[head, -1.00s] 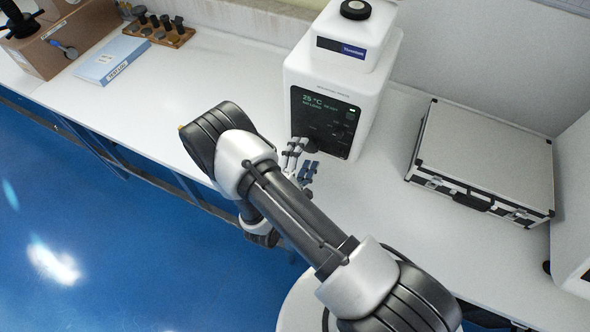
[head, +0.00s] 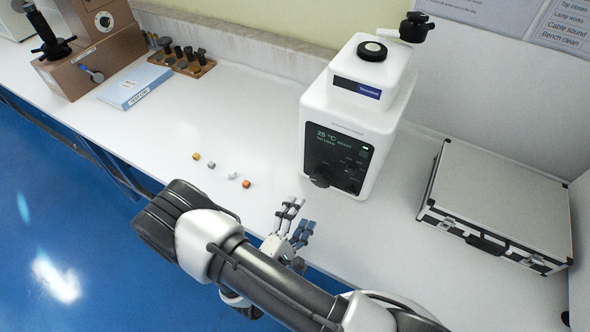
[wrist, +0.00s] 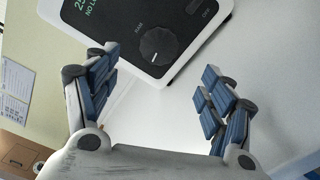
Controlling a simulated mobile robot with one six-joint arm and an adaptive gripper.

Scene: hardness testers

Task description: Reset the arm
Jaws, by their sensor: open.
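My gripper (head: 292,232) is over the front part of the white bench, in front of the white tester (head: 338,112). In the wrist view my gripper (wrist: 160,98) is open, its blue-padded fingers wide apart with nothing between them. The tester's dark knob (wrist: 157,45) and part of its screen show beyond the fingers. In the head view the screen reads 25 °C, and the knob (head: 320,178) sits low on its front, apart from my fingers.
Several small coloured pieces, one an orange block (head: 246,184), lie left of the tester. A silver case (head: 500,200) lies to the right. A blue-and-white box (head: 135,87), a wooden rack with dark pegs (head: 190,68) and a brown machine (head: 95,65) stand at the left.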

